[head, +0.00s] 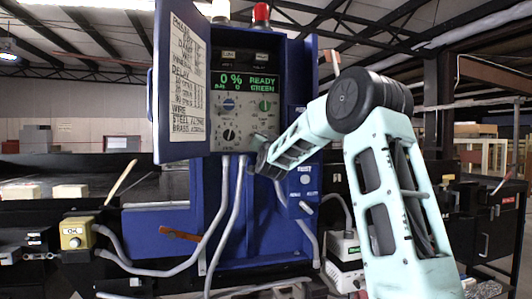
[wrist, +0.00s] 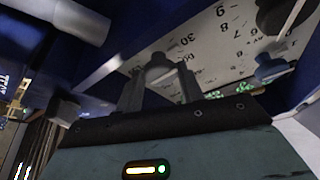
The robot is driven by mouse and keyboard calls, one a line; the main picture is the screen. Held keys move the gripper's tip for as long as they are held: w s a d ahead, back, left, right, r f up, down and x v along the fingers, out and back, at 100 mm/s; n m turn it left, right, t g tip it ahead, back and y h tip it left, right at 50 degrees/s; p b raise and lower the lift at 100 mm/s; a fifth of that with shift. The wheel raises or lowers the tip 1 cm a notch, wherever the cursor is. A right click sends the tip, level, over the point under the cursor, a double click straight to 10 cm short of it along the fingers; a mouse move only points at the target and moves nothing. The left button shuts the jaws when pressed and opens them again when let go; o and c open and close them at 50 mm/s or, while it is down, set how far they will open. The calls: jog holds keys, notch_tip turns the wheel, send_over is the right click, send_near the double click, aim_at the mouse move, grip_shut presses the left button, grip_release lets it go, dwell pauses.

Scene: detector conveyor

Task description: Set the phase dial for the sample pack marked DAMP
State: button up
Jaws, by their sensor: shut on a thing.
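The blue cabinet (head: 175,215) stands open, showing a grey control panel (head: 247,95) with several dials. My gripper (head: 262,142) is at the panel's lower right. In the wrist view, my gripper (wrist: 160,88) has its fingers either side of a grey knob (wrist: 160,72), shut on it, with scale numbers 30 and 60 close by. The dials' names are too small to read. The door's note (head: 187,85) lists settings, including a DAMP line; its values are unclear.
The open cabinet door (head: 160,110) stands left of the panel. The display (head: 246,83) reads 0 % and READY GREEN. Pale packs (head: 70,191) lie on the dark conveyor at left, their marks unreadable. A yellow OK button box (head: 75,235) stands lower left. Grey hoses hang below the panel.

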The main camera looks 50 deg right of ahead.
jog(key=m, duration=0.1)
jog(key=m+g+b, duration=0.1)
jog(key=m, duration=0.1)
jog(key=m+g+h+b, duration=0.1)
jog(key=m, duration=0.1)
jog(key=shift+w+a, duration=0.1)
jog(key=shift+a, duration=0.15)
jog(key=m, duration=0.1)
jog(key=m+g, duration=0.1)
jog(key=m, duration=0.1)
jog(key=shift+r+g, duration=0.2)
jog(key=shift+g, duration=0.1)
jog(key=m, duration=0.2)
jog(key=m+g+p, duration=0.1)
jog(key=m, duration=0.1)
jog(key=m+g, duration=0.1)
jog(key=m, duration=0.1)
jog(key=shift+w+a+r+y+p, duration=0.1)
jog(key=shift+r+y+p, duration=0.2)
jog(key=shift+r+p, duration=0.1)
jog(key=shift+m+g+y+p, duration=0.4)
jog(key=shift+m+p, duration=0.35)
jog(key=shift+m, duration=0.75)
jog(key=o, duration=1)
